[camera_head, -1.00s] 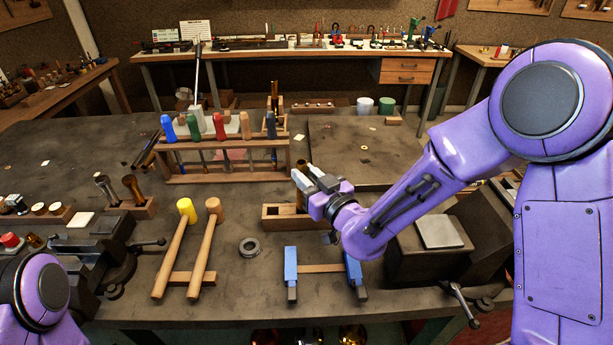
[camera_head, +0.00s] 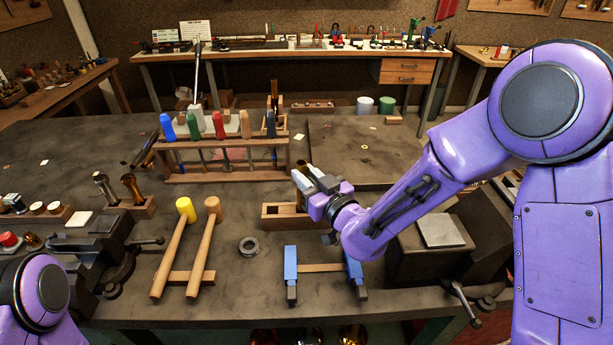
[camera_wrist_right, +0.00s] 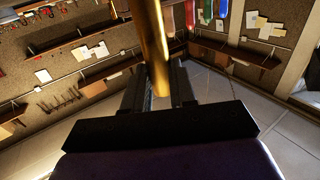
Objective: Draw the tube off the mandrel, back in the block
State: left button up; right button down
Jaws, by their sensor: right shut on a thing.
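A brass tube shows large in the right wrist view (camera_wrist_right: 152,45), upright between the fingers. In the head view its dark end (camera_head: 302,166) rises just above the fingertips. My right gripper (camera_head: 303,181) is shut on it, directly over a low wooden block (camera_head: 283,222) with dark openings. The gripper hides much of the tube, and I cannot tell whether its lower end is inside the block. At the left, a steel post (camera_head: 105,188) and a brass piece (camera_head: 132,188) stand in another wooden block (camera_head: 144,210); I cannot tell which thing is the mandrel. My left gripper is out of view.
Two mallets (camera_head: 205,245) lean on a wooden rest, beside a grey ring (camera_head: 249,247). A blue-ended stand (camera_head: 291,270) is in front. A tool rack (camera_head: 225,177) stands behind. A dark vise (camera_head: 105,250) is at left and a steel-topped block (camera_head: 440,231) at right.

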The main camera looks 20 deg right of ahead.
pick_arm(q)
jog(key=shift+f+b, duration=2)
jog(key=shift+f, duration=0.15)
pick_arm(e)
jog(key=shift+f, duration=2.3)
jog(key=c, duration=0.8)
grip_release()
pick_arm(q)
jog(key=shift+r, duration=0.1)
pick_arm(e)
jog(key=shift+r, duration=0.1)
